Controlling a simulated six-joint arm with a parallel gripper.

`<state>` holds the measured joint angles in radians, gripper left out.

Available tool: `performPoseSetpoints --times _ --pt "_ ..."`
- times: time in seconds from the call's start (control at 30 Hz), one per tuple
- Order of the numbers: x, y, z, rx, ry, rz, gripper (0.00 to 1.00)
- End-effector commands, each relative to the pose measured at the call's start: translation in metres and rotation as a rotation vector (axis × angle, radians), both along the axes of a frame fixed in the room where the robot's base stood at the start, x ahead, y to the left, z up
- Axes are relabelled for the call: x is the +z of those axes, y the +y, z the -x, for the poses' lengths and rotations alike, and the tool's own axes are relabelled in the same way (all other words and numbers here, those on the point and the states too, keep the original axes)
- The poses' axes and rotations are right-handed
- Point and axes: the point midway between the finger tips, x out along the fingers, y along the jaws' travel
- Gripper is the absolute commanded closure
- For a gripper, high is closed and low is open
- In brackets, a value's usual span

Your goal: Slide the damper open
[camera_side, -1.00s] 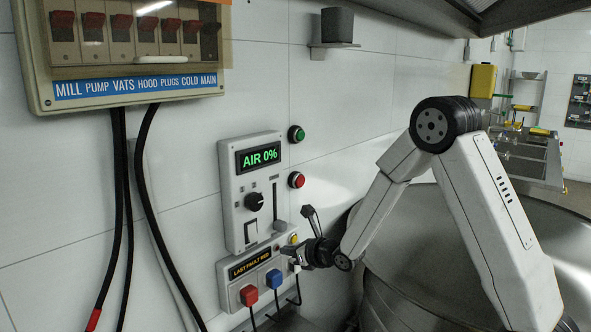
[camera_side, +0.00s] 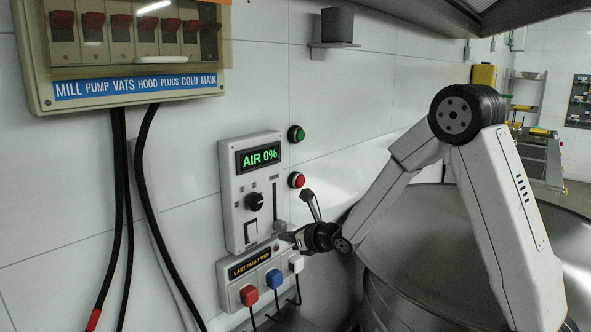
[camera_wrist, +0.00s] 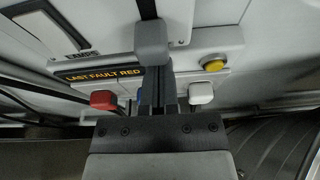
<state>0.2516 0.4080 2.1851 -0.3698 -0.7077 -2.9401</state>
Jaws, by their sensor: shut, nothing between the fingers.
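The damper slider's grey knob (camera_side: 280,225) sits at the bottom of a dark vertical slot (camera_side: 275,195) on the white control panel. The panel's green display (camera_side: 258,156) reads AIR 0%. My gripper (camera_side: 286,238) is shut and empty, just below the knob in the side view. In the wrist view the knob (camera_wrist: 151,38) is right ahead of my closed fingers (camera_wrist: 158,75), with the slot (camera_wrist: 147,8) running up beyond it. The fingertips overlap the knob's lower edge there; I cannot tell whether they touch it.
Below are a LAST FAULT RED sign (camera_side: 250,264) and red (camera_side: 249,295), blue (camera_side: 275,279) and white (camera_side: 296,263) plugs with cables. A yellow button (camera_wrist: 214,66) is right of my fingers. Green (camera_side: 297,134) and red (camera_side: 296,180) buttons sit beside the panel. A steel vat (camera_side: 440,230) stands right.

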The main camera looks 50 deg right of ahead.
Motion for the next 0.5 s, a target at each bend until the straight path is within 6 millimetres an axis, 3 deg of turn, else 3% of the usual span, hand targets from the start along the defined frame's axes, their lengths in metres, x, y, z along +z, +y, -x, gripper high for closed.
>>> performPoseSetpoints --times 0.27,0.5 --pt "0.014 0.0 -0.001 0.001 -0.005 0.001 1.0" --pt "0.051 0.0 -0.002 0.003 -0.012 0.001 1.0"
